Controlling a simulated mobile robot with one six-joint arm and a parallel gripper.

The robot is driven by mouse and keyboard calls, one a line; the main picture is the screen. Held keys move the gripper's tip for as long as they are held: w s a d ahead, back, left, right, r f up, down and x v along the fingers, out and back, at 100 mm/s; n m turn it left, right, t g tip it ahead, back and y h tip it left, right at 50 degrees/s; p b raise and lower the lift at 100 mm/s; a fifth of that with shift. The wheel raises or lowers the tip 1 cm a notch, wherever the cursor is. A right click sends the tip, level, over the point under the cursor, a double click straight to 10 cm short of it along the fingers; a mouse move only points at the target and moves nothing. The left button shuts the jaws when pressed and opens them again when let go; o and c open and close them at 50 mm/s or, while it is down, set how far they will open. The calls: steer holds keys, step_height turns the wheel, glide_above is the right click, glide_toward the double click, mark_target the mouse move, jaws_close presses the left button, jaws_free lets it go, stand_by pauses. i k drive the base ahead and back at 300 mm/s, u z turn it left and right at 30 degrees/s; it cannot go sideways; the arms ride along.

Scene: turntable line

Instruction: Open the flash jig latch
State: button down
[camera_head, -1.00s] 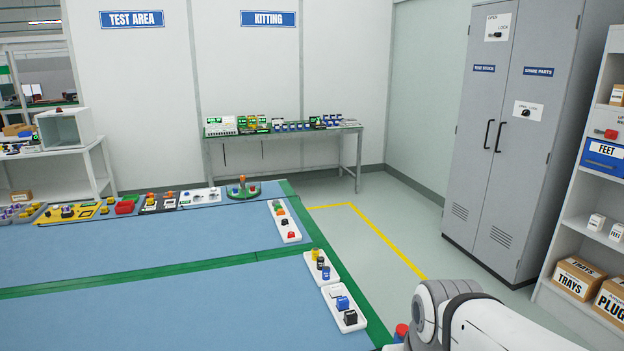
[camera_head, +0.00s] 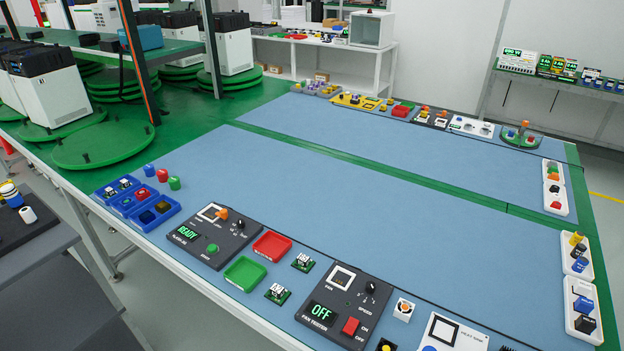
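The flash jig (camera_head: 196,252) is a dark grey panel on the near left part of the blue bench. Its display (camera_head: 188,232) shows green READY text, and a green round button (camera_head: 213,248) sits below it. Near its far edge is a white-framed square socket (camera_head: 208,212) with an orange latch (camera_head: 222,213) at its right side. At this size I cannot tell the latch's exact position. My gripper is not in view.
Red (camera_head: 272,245) and green trays (camera_head: 245,273) and small circuit boards (camera_head: 303,261) lie right of the jig. A fan tester (camera_head: 345,305) reading OFF stands further right. Blue bins (camera_head: 137,203) are to the left. The middle blue mat (camera_head: 340,190) is clear.

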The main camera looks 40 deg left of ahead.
mark_target(224, 213)
steer(key=u, duration=2.7)
steer(key=k, duration=1.2)
steer(key=u, duration=0.9)
steer(key=i, duration=1.45)
steer(key=z, duration=0.3)
steer(key=i, duration=1.45)
steer(key=z, duration=1.4)
steer(key=i, duration=0.8)
steer(key=z, duration=0.5)
